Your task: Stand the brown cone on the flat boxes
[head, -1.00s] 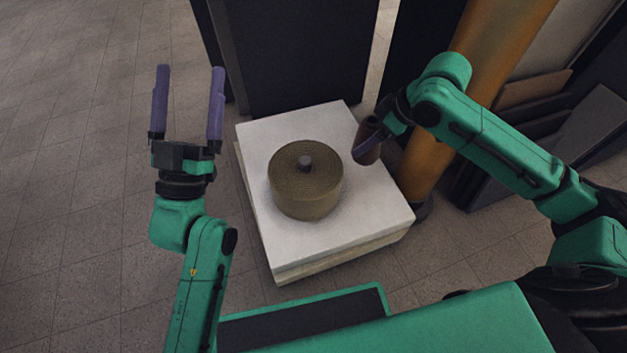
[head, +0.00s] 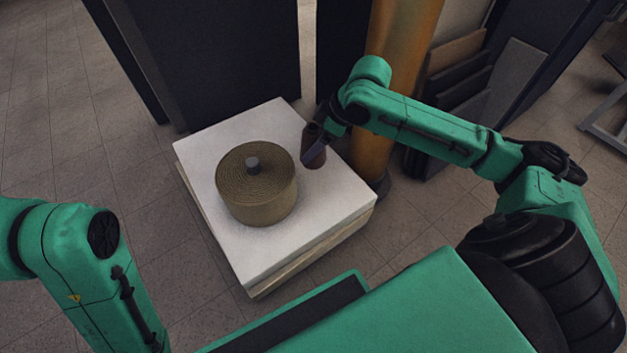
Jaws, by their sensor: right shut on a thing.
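The brown cone (head: 316,158) is a dark, narrow-topped piece at the back right of the flat boxes. My right gripper (head: 313,147) is shut on it, with a purple finger across its side. The cone looks close to upright, over the white top near the right edge. I cannot tell whether its base touches the surface. The flat boxes (head: 327,208) form a low stack with a white top and a paler beige layer below. My left gripper is out of view; only part of its arm shows at the lower left.
A round, olive-brown coiled roll (head: 258,209) with a grey knob in the middle stands on the boxes, left of the cone. A dark panel (head: 205,60) is behind, and an orange-brown column (head: 395,60) stands close at the right. Bare white surface lies in front.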

